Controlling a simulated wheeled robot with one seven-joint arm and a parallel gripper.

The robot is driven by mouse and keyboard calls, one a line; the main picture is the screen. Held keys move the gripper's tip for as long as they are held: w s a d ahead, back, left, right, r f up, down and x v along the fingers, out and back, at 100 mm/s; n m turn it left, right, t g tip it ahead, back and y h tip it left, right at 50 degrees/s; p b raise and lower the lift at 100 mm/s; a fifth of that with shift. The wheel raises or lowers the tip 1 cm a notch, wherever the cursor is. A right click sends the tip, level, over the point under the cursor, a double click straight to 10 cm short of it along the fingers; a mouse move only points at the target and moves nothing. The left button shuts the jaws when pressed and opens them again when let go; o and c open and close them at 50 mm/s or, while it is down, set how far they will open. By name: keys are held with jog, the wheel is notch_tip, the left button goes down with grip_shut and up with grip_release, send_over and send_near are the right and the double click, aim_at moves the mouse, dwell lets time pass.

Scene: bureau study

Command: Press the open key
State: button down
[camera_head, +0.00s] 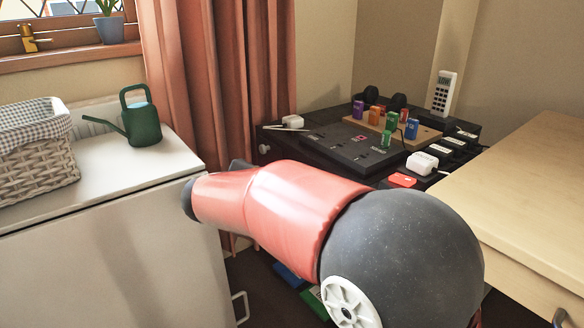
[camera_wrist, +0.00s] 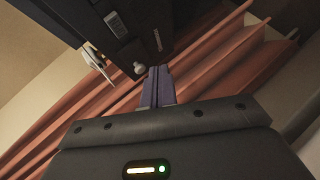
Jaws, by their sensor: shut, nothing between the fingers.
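I cannot read a key marked open in either view. In the head view a dark panel (camera_head: 358,146) with several small controls lies on the black desk (camera_head: 325,136); its labels are too small to read. In the wrist view a dark surface (camera_wrist: 150,20) bears a grey rectangular piece (camera_wrist: 116,25) and a line of pale marks. My gripper (camera_wrist: 158,72) is shut and empty, its fingertips close to a round pale knob (camera_wrist: 139,67) on the dark edge; whether they touch I cannot tell. In the head view my arm hides the gripper.
Coloured blocks stand on a wooden board (camera_head: 423,136). A white box (camera_head: 422,163) and a red piece (camera_head: 403,180) lie at its near side. A red curtain (camera_head: 225,75) hangs beside it. A white cabinet (camera_head: 105,205) stands left, a wooden table (camera_head: 530,185) right.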

jog(key=shift+a, duration=0.45)
jog(key=w+d, duration=0.5)
jog(key=d, duration=0.2)
jog(key=shift+d+f, duration=0.15)
jog(key=shift+d, duration=0.05)
dwell(1.7)
jog(key=shift+w+d, duration=0.25)
jog(key=shift+d, duration=0.1)
